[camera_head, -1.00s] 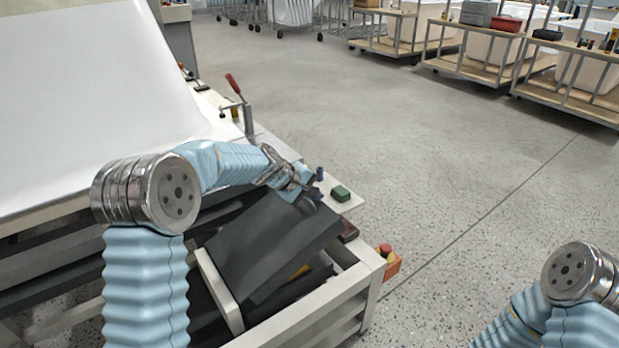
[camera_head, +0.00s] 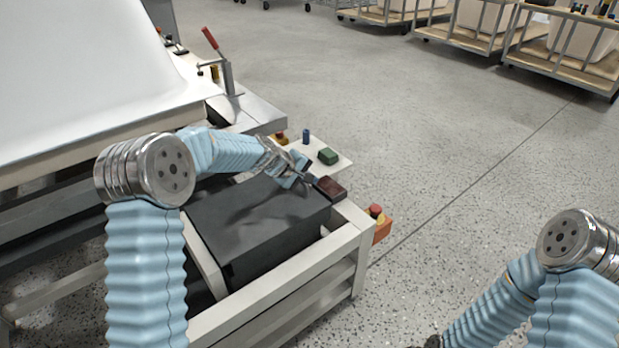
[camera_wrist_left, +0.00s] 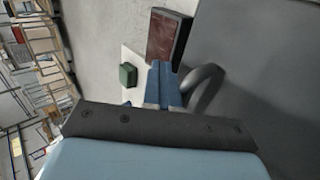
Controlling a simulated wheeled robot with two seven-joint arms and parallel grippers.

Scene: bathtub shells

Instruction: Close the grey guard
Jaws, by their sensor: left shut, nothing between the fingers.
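The grey guard (camera_head: 255,222) is a dark grey box-like cover in the head view. It lies about level over the white frame, its top face up. My left gripper (camera_head: 304,179) is at the guard's far right edge, shut and empty. In the left wrist view, the blue fingers (camera_wrist_left: 164,84) are together beside a dark curved handle (camera_wrist_left: 207,88) on the guard (camera_wrist_left: 262,75). I cannot tell whether they touch it. My right arm enters at the lower right of the head view; its fingers do not show.
A dark red block (camera_head: 330,188) sits just beyond the fingers. A green block (camera_head: 328,156) lies on a small white shelf. An orange box with a red button (camera_head: 378,224) hangs on the frame's corner. A red-handled clamp (camera_head: 222,62) stands behind.

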